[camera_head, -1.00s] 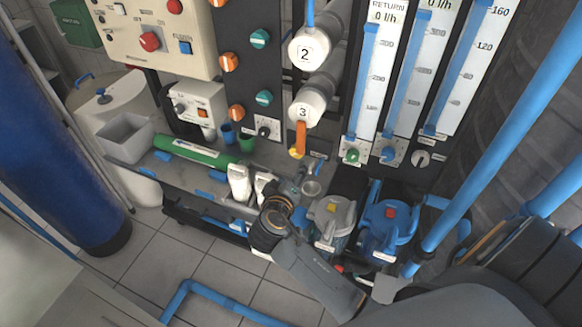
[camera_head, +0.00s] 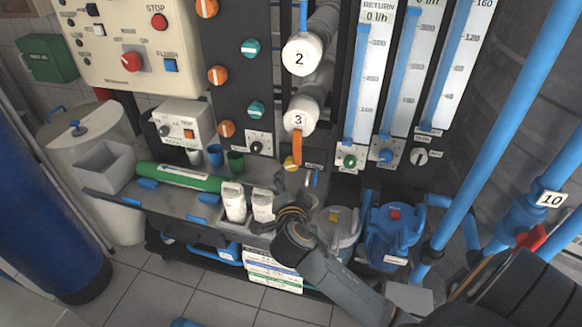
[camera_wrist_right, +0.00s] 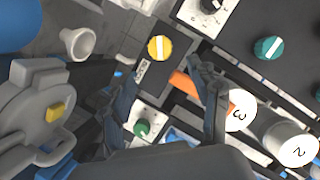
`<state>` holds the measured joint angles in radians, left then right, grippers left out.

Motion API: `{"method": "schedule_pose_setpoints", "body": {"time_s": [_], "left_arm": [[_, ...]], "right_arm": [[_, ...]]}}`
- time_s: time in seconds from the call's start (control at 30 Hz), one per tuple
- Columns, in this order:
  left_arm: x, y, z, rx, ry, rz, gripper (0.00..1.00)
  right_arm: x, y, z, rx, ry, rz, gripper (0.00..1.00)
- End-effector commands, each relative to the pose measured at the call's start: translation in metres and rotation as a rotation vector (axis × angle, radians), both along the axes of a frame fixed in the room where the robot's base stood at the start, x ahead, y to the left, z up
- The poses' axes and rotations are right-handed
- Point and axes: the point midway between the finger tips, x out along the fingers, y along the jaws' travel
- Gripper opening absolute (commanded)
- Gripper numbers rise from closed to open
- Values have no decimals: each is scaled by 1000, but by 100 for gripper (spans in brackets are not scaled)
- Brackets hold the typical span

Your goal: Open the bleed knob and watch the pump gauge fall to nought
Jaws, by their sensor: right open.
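A yellow knob (camera_head: 291,163) sits low on the dark panel, under the orange lever of pipe 3; its label is unreadable, so I cannot confirm it is the bleed knob. In the right wrist view the yellow knob (camera_wrist_right: 160,47) shows a pale stripe, just beyond the fingertips. My right gripper (camera_head: 300,195) is below the knob, over the bench. In the right wrist view my right gripper (camera_wrist_right: 157,80) has its dark fingers spread with nothing between them. I cannot make out a pump gauge. My left gripper is not in view.
The orange lever (camera_head: 297,147) hangs close above the yellow knob. A green knob (camera_head: 350,161) is to its right. A funnel-like white cup (camera_wrist_right: 78,42) is beside the gripper.

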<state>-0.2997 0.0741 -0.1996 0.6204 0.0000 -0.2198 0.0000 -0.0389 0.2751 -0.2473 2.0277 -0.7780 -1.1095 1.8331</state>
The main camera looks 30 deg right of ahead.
Motion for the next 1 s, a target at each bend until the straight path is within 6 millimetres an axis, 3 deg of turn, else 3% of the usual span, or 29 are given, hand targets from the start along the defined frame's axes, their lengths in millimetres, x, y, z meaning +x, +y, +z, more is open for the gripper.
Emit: {"method": "schedule_pose_setpoints", "body": {"time_s": [0.2,0.4,0.87,0.9,1.0], "left_arm": [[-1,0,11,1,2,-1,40],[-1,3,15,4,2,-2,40],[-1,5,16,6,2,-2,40],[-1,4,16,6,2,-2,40],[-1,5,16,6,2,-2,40]], "right_arm": [[39,-27,-10,-5,2,-1,62],[64,-42,-20,-3,2,-1,62],[75,-50,-26,-1,2,0,62],[75,-50,-26,-1,2,0,59],[75,-50,-26,-1,2,0,39]]}}
